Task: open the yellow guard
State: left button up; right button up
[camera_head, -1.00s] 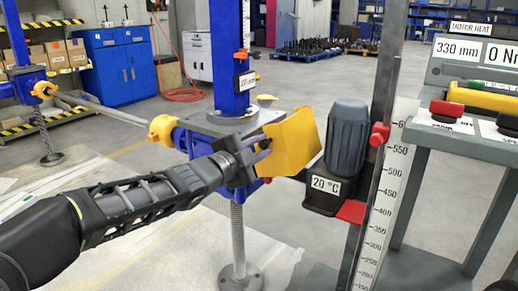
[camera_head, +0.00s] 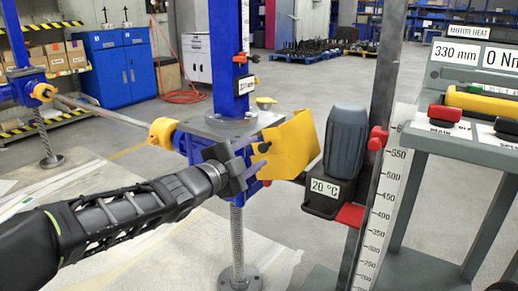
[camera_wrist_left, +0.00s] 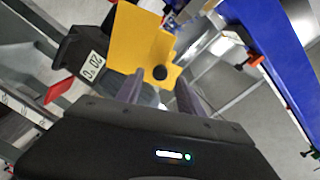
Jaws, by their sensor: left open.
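The yellow guard (camera_head: 290,146) is a bent plate at the right side of the blue screw jack housing, beside the grey motor. A small black knob (camera_head: 265,147) sticks out from its near face. My left gripper (camera_head: 256,158) is open just in front of the guard, with its fingers pointing at the knob side. The wrist view shows the guard (camera_wrist_left: 138,45) ahead of the fingers, and the black knob (camera_wrist_left: 159,73) lies in line with the gap between them. The fingers look clear of the knob, but the exact distance is hard to tell. My right gripper is not in view.
The grey motor (camera_head: 346,140) with a 20 °C label stands right of the guard. A dark post with a ruler (camera_head: 388,205) and a grey control stand (camera_head: 455,135) are further right. A blue column (camera_head: 230,60) rises behind my gripper. A shaft (camera_head: 105,113) runs left from the jack.

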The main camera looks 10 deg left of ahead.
pick_arm(q)
jog(key=p+v, duration=0.1)
jog(key=v, duration=0.4)
